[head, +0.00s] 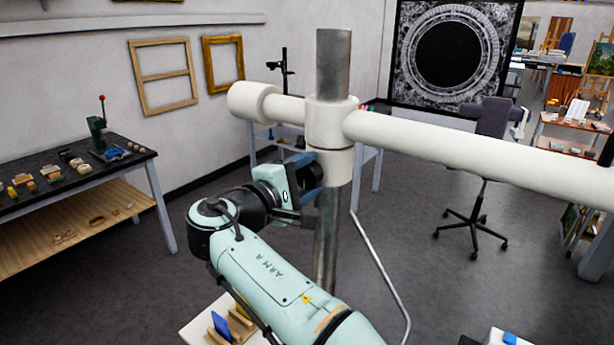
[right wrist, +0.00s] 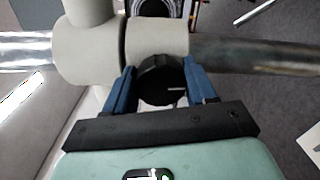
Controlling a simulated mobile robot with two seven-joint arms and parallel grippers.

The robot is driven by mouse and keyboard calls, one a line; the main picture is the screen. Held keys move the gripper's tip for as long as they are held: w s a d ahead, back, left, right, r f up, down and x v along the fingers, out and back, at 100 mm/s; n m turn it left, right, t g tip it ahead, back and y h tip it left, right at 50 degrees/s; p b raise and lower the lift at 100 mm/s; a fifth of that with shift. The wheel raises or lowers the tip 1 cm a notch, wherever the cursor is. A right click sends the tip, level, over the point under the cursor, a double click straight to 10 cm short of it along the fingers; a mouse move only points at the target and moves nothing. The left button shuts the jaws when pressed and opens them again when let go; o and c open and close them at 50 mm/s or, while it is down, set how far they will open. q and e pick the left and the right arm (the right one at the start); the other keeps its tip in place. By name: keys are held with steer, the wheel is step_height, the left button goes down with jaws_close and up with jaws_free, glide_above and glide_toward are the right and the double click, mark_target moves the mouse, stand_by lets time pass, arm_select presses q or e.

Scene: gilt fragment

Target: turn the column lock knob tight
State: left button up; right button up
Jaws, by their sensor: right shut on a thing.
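The column lock knob (right wrist: 161,84) is a round black knob with a white mark, on the side of the cream collar (right wrist: 88,58). My right gripper (right wrist: 160,68) has its two blue fingers on either side of the knob, shut on it. The steel column (head: 333,65) stands upright through the collar. My left gripper is not in view.
A thick cream crossbar (head: 470,150) runs from the collar to the right, with a short end (head: 252,101) at left. A dark-topped workbench (head: 70,170) with small items stands at left. An office chair (head: 482,190) stands on open floor at right.

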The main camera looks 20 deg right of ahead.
steer(key=shift+r, duration=0.15)
steer(key=o, duration=1)
steer(key=shift+a, duration=0.1)
steer(key=b+v, duration=0.1)
steer(key=v, duration=1.2)
steer(key=shift+a, duration=0.1)
